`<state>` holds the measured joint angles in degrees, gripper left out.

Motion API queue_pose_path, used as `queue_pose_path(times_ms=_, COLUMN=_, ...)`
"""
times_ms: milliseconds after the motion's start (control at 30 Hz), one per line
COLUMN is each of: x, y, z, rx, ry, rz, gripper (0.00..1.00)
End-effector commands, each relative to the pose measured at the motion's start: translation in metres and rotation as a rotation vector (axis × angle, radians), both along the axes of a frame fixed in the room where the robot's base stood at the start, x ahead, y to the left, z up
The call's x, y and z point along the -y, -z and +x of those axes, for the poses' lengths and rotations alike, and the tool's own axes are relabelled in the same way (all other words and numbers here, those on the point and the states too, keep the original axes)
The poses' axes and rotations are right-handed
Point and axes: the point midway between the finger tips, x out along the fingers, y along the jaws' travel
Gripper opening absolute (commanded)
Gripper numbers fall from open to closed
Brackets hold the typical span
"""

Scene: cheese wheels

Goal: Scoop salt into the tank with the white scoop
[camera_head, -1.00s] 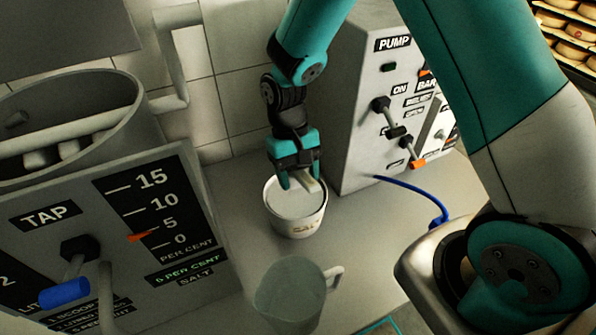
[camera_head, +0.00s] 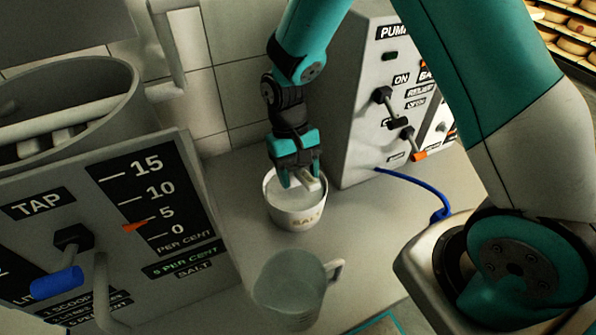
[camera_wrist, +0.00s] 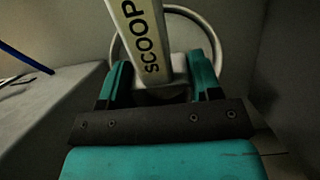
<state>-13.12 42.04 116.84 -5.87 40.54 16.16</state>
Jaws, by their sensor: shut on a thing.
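My gripper (camera_head: 300,178) is shut on the white scoop (camera_head: 310,183), just over the salt tub (camera_head: 296,215). In the wrist view the scoop's handle (camera_wrist: 146,40), lettered SCOOP, stands between my fingers (camera_wrist: 160,80); its bowl is hidden. The salt tub is white, lettered SALT, and pale inside. The grey tank (camera_head: 128,112) stands at the left, with pale bars or pipes inside.
A clear jug (camera_head: 290,290) stands in front of the tub. The pump box (camera_head: 362,130) with levers is right of the tub, with a blue hose (camera_head: 425,190) on the counter. The tap's blue handle (camera_head: 55,278) sticks out at lower left. Cheese shelves (camera_head: 570,45) are at upper right.

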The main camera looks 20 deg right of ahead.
Motion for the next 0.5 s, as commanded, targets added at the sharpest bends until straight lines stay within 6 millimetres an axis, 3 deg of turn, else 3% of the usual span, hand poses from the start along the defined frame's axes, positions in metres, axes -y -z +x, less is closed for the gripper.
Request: queue_pose_path(times_ms=500, x=0.000, y=-0.048, z=0.000, rx=0.000, ry=0.000, rz=0.000, gripper=0.35)
